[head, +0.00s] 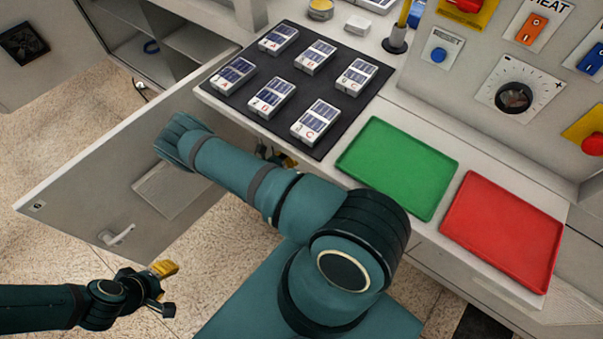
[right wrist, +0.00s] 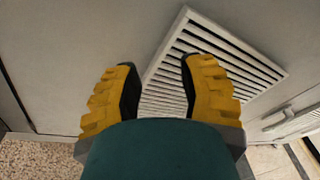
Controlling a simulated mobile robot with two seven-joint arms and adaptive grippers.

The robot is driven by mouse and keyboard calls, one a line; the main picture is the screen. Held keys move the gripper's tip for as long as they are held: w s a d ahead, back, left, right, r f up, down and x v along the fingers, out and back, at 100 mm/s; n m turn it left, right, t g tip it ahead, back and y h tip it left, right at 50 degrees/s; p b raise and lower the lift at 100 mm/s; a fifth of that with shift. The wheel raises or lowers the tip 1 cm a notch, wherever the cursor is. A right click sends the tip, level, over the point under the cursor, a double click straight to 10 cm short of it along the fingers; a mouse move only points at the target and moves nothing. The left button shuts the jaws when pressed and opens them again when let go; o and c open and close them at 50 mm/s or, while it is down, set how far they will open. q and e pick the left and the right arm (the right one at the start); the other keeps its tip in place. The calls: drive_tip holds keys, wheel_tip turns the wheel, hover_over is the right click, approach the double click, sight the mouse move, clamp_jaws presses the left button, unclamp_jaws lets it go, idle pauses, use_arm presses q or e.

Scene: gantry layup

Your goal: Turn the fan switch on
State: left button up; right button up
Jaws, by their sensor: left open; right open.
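The control panel stands at the upper right of the head view. A blue rocker switch (head: 592,58) sits at its right edge; its label is cut off, so I cannot tell whether it is the fan switch. An orange rocker switch (head: 532,29) has a label ending in "HEAT". My left gripper (head: 166,287) is open and empty over the floor at the lower left, far from the panel. My right gripper (right wrist: 158,80) is open and empty, facing a slatted vent (right wrist: 205,65). In the head view it is mostly hidden behind my right arm, beside the counter front.
A black mat (head: 335,125) with several labelled boxes, a green tray (head: 397,167) and a red tray (head: 502,229) lie on the counter. A dial (head: 513,97), blue button (head: 438,55) and red button (head: 594,145) are on the panel. An open cabinet door (head: 120,180) juts out left.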

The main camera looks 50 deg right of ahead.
drive_tip(key=s+a+f+m+g+y, duration=0.2)
drive_tip(key=s+a+m+g+y, duration=0.1)
drive_tip(key=s, duration=0.3)
drive_tip(key=shift+f+m+g+y, duration=0.25)
drive_tip(key=shift+m+g+y, duration=0.05)
drive_tip(key=shift+m+y, duration=0.3)
